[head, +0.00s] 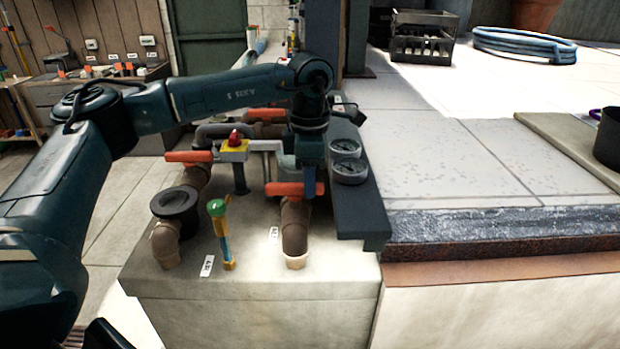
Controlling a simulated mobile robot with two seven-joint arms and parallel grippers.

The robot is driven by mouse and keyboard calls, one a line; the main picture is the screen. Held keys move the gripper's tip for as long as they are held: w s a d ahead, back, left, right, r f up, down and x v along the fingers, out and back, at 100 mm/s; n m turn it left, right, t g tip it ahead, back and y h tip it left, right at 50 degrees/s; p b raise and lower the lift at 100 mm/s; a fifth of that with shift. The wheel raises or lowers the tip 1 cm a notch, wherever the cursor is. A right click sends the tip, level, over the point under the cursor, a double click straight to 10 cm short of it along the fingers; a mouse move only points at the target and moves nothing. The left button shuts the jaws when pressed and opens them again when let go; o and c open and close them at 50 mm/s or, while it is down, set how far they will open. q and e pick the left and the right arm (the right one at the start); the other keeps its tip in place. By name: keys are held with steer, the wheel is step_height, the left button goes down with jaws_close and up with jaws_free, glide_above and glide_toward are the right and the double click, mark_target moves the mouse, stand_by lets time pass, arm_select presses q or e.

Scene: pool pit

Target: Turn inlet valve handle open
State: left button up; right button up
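My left arm reaches in from the left over the pipework, and my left gripper (311,176) points down at the near right pipe. Its fingertips are at the red-orange valve handle (283,189) on that pipe, which lies crosswise to the pipe. I cannot tell whether the fingers touch or grip it. A second red-orange handle (188,156) sits on the left pipe, and another (264,115) is farther back, partly behind my arm. The small pipe labels are too small to read, so I cannot tell which handle is the inlet one. My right gripper is not in view.
Two round gauges (348,158) stand close to the right of my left gripper. A yellow box with a red knob (234,149) and a green-topped upright tool (219,225) stand to its left. A crate (421,38) and a coiled blue hose (525,44) lie on the paving behind.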

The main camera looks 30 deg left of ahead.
arm_select(q)
jaws_close()
steer(key=n, duration=0.3)
steer(key=w+n, duration=0.1)
steer(key=shift+a+n, duration=0.3)
steer(key=shift+a, duration=0.1)
steer(key=n, duration=0.2)
steer(key=a+n, duration=0.1)
steer(key=n, duration=0.1)
steer(key=shift+w+n, duration=0.15)
steer(key=shift+n, duration=0.15)
steer(key=n, duration=0.2)
steer(key=a+n+p, duration=0.1)
steer(key=n, duration=0.2)
steer(key=shift+a+r, duration=0.1)
steer(key=shift+a, duration=0.05)
steer(key=n, duration=0.2)
steer(key=shift+a+n+p, duration=0.3)
steer(key=shift+n+p, duration=0.1)
steer(key=shift+a+n, duration=0.15)
steer(key=shift+n, duration=0.25)
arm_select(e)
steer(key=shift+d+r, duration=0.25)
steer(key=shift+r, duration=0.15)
